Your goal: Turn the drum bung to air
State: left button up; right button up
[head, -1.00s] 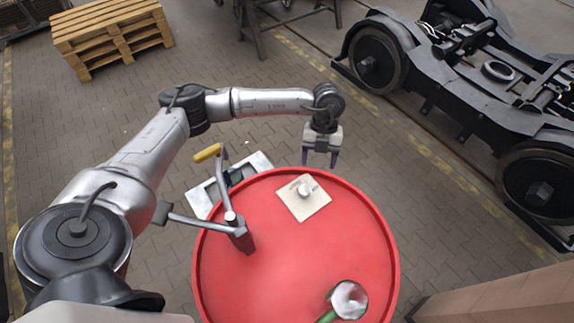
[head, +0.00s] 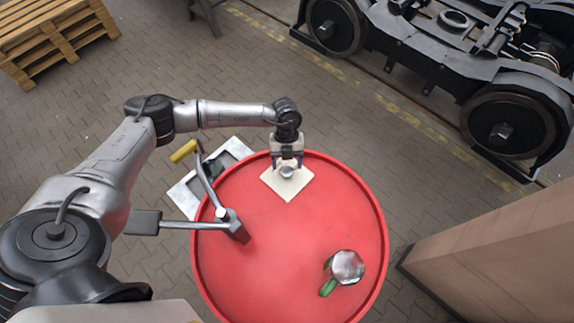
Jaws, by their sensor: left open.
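A large red drum (head: 285,235) stands upright in the middle of the head view. A small round grey bung (head: 287,172) sits on a cream square plate (head: 291,189) near the drum's far rim. My left gripper (head: 287,166) points down at the bung from the far side, with its fingers open. The fingertips are close to the bung in the picture; I cannot tell whether they touch it. The gripper partly covers the plate's far corner. My right gripper is out of view.
A shiny round cup-like item with a green handle (head: 328,287) is on the drum's near right. A tan box-like block (head: 500,245) stands right. A bogie (head: 440,60) and pallet (head: 50,38) are behind.

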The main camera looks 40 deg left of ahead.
aim_at(287, 173)
pick_arm(q)
jog(key=shift+x, duration=1.4)
jog(key=c, duration=0.9)
